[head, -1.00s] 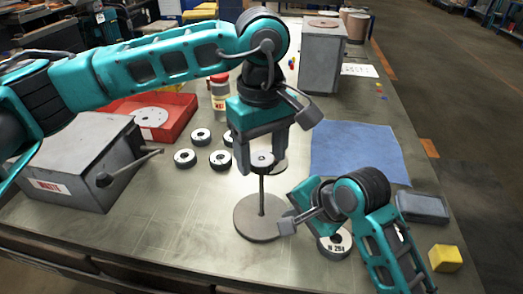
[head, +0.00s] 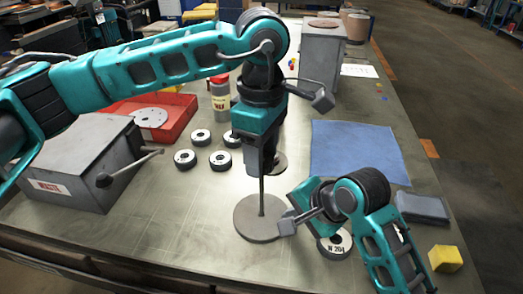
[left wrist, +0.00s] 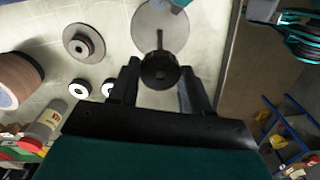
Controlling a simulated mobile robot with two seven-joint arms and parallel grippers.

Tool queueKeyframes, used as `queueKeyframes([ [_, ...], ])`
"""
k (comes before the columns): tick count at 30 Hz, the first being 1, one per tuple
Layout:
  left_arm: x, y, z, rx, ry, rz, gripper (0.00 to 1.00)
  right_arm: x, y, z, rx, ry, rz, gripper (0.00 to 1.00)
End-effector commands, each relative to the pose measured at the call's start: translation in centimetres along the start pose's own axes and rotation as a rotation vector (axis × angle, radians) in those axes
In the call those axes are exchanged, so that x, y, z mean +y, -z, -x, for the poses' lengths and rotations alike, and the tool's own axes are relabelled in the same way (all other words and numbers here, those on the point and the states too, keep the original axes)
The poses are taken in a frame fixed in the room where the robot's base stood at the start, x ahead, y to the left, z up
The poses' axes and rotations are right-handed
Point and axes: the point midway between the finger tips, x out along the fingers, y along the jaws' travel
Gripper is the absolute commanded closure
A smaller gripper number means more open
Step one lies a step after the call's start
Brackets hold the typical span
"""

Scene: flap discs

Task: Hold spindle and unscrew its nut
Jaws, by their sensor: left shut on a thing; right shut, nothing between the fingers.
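The spindle is a thin upright rod (head: 262,196) on a round grey base plate (head: 250,228). My left gripper (head: 262,170) points down over the spindle's top and is shut there. In the left wrist view the dark round nut (left wrist: 160,72) sits between its two fingers, with the rod and base plate (left wrist: 172,22) beyond. In the head view the gripper hides the nut. My right gripper (head: 288,222) is shut and empty, low beside the base plate's right edge; whether it touches the plate I cannot tell.
Several black-and-white discs (head: 201,138) lie left of the spindle; a labelled one (head: 334,248) lies by my right gripper. A grey waste box (head: 75,165) with a lever, a red tray (head: 180,115), a bottle (head: 220,98), a blue cloth (head: 358,150) and a yellow block (head: 445,258) surround them.

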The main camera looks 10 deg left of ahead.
Motion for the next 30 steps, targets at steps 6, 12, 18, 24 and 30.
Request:
queueKeyframes([
  [6,0.0,-0.03,-0.03,-0.001,0.0,0.284,0.77,0.16,0.0,-0.1,-0.001,-0.005,-0.001,1.0],
  [12,0.0,-0.04,-0.04,-0.001,0.0,0.547,0.77,0.16,-0.01,-0.1,-0.001,-0.005,-0.001,1.0],
  [18,-0.01,-0.04,-0.06,-0.001,0.0,0.81,0.77,0.16,-0.01,-0.1,-0.001,-0.005,-0.001,1.0],
  [24,-0.03,-0.04,-0.08,0.0,0.001,1.074,0.77,0.16,-0.02,-0.1,-0.001,-0.004,-0.001,1.0],
  [30,-0.04,-0.05,-0.09,0.0,0.002,1.337,0.77,0.15,-0.03,-0.1,-0.001,-0.004,-0.001,1.0],
])
